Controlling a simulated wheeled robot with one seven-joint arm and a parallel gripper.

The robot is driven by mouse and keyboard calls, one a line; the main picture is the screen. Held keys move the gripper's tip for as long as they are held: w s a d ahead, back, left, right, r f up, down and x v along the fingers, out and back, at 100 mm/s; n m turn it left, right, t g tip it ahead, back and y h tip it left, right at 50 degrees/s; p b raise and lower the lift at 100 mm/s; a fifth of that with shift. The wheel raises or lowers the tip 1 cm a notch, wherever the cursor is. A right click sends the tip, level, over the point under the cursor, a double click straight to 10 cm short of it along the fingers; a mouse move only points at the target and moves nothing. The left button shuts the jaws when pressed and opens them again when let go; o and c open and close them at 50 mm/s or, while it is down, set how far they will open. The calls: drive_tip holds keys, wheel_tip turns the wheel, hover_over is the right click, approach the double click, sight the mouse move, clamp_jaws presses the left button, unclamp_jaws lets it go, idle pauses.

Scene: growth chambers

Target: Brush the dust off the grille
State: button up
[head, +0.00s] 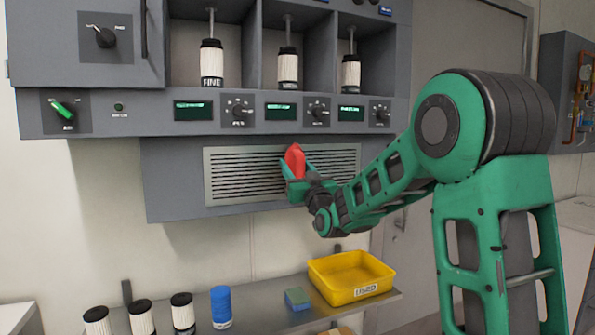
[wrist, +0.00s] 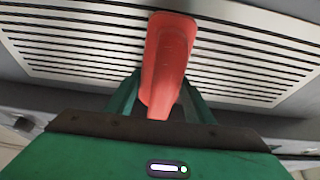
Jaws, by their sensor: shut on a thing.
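The grille (head: 245,176) is a pale metal panel with dark horizontal slots, set in the grey housing under the control panel. It fills the upper part of the wrist view (wrist: 80,42). My gripper (head: 297,182) is in front of the right half of the grille, shut on a red brush (head: 295,160). The red brush also shows in the wrist view (wrist: 168,62), standing up from between the green fingers against the slots. Its bristles are not visible, and I cannot tell whether it touches the grille. No dust can be made out on the slots.
Above are knobs, small displays and bays with white cartridges (head: 211,64). Below, a shelf (head: 262,309) holds a yellow tray (head: 351,277), a blue-green sponge (head: 297,299), a blue cylinder (head: 221,307) and several white black-topped cartridges (head: 183,313). The space between grille and shelf is clear.

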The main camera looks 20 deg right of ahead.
sight(258, 161)
drive_tip(key=shift+a, duration=5.3)
drive_tip(key=s, duration=0.6)
drive_tip(key=shift+s+d, duration=0.1)
drive_tip(key=shift+s, duration=1.45)
